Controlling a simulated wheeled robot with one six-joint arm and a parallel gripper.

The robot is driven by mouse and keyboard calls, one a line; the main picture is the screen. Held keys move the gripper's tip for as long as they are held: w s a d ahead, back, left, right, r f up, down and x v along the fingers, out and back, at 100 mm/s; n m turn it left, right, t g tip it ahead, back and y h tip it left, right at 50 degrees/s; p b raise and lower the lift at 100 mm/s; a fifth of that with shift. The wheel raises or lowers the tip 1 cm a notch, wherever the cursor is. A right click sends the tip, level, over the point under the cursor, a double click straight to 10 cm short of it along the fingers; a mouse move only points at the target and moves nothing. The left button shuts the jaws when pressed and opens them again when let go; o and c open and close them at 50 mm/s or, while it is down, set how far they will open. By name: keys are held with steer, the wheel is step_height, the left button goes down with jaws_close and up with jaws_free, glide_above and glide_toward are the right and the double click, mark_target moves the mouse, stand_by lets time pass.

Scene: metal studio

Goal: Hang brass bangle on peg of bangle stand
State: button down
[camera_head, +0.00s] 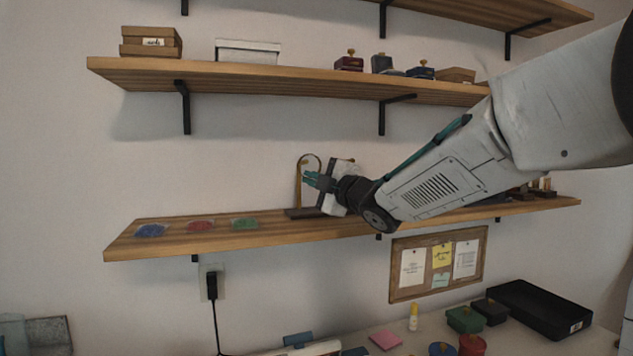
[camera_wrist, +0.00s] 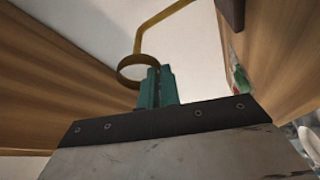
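The brass bangle (camera_wrist: 121,70) is a thin ring; in the wrist view its near right side meets my teal fingertips. My gripper (camera_wrist: 154,84) is shut on it, with the fingers close together. The stand is a slim brass post on a dark base, upright on the middle shelf. In the wrist view its bent brass rod (camera_wrist: 160,16) reaches down to the ring; I cannot tell whether it passes through the ring.
The shelf (camera_head: 265,233) under the stand holds blue (camera_head: 151,230), red (camera_head: 200,226) and green (camera_head: 244,223) flat pieces at its left. An upper shelf (camera_head: 260,81) with boxes runs above my gripper. Small dark items sit at the right of the stand's shelf.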

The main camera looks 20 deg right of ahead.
steer(key=w, duration=0.2)
steer(key=w+f, duration=0.1)
steer(key=w, duration=0.2)
stand_by(0.4)
steer(key=c, duration=1.5)
jaws_free()
steer(key=shift+c, duration=0.2)
steer(key=v, duration=0.7)
steer(key=shift+s+d+f, duration=0.1)
steer(key=shift+s+d, duration=0.05)
steer(key=shift+s, duration=0.2)
